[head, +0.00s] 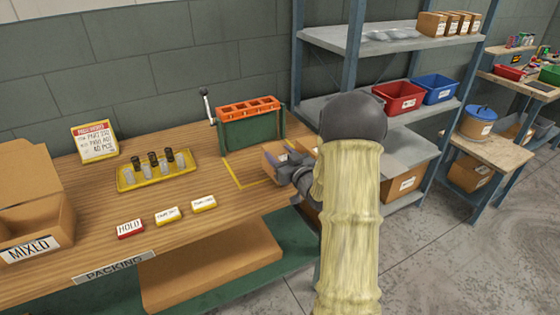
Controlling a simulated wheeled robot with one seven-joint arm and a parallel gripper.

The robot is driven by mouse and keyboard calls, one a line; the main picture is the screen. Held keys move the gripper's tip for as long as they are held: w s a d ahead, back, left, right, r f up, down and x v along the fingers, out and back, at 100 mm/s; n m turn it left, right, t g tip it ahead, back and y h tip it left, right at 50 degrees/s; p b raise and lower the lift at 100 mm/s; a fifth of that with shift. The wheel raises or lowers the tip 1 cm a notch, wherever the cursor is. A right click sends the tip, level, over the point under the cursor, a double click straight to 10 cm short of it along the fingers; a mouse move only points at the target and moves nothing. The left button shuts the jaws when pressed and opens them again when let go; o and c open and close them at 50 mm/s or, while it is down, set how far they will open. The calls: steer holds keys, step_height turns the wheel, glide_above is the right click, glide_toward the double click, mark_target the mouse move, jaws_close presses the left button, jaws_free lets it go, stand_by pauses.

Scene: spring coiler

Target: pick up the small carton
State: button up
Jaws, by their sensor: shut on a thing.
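A small carton (274,163) shows at the right end of the wooden packing bench, by the yellow taped outline. My gripper (284,161) is at this carton and shut on it. Part of the carton is hidden behind my gripper and arm. I cannot tell whether the carton touches the bench or is slightly above it.
A green box with an orange slotted top (249,117) stands just behind. A yellow tray (128,183) holds several springs. An open carton marked MIXED (38,228) stands at far left. Shelves with a red bin (398,97) and blue bin (434,88) stand right.

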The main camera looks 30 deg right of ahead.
step_height(320, 180, up, 8)
steer(key=shift+r, duration=0.1)
steer(key=shift+w, duration=0.1)
stand_by(0.7)
